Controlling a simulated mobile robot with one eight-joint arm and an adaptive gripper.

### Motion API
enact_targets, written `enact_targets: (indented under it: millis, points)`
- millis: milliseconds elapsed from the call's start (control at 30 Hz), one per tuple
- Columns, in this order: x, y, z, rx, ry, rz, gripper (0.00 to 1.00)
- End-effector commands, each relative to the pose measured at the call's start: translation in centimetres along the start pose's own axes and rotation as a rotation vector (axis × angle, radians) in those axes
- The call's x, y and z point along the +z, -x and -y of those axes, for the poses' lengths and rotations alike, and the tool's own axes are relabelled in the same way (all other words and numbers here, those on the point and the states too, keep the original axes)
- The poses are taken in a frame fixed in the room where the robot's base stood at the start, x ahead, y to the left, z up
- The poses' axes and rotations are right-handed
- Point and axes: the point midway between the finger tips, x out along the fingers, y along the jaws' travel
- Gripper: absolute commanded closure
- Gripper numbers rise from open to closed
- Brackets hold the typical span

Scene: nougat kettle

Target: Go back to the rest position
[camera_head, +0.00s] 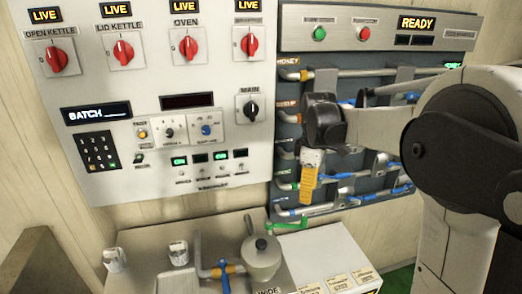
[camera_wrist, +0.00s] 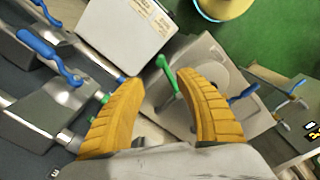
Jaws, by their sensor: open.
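My gripper (camera_wrist: 168,105) shows in the wrist view with its two orange ribbed fingers spread apart and nothing between them. In the head view my gripper (camera_head: 309,178) hangs in front of the grey pipe panel (camera_head: 345,215), pointing down, with its orange fingers seen nearly edge-on. It hangs above and to the right of a grey lidded kettle (camera_head: 262,258). A green-handled valve (camera_head: 287,224) lies below it. In the wrist view a green handle (camera_wrist: 168,78) shows beyond the fingers, apart from them as far as I can tell.
A control panel (camera_head: 225,75) with red knobs and a keypad fills the wall at left. Blue-handled valves (camera_wrist: 50,55) on pipes lie close at the left of the wrist view. A white box (camera_wrist: 125,30) with labels stands beyond. Green floor (camera_wrist: 270,30) is open at upper right.

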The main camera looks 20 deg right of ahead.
Motion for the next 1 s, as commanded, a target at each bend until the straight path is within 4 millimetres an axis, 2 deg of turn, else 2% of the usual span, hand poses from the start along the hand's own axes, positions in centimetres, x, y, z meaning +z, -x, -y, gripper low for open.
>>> enact_targets:
  millis: [167,267,467,600,700,833,1000]
  points:
    - [0.0,0.7,1.5,0.030,-0.049,-0.016,0.59]
    - [0.1,1.7,4.1,0.082,-0.142,-0.050,0.59]
    - [1.0,2.6,11.1,0.205,-0.407,-0.185,0.59]
    - [1.9,1.8,15.7,0.262,-0.593,-0.309,0.59]
    - [2.6,0.7,18.4,0.284,-0.712,-0.401,0.59]
    - [3.2,-0.8,20.8,0.292,-0.828,-0.498,0.59]
    - [3.5,-1.8,22.1,0.290,-0.903,-0.564,0.59]
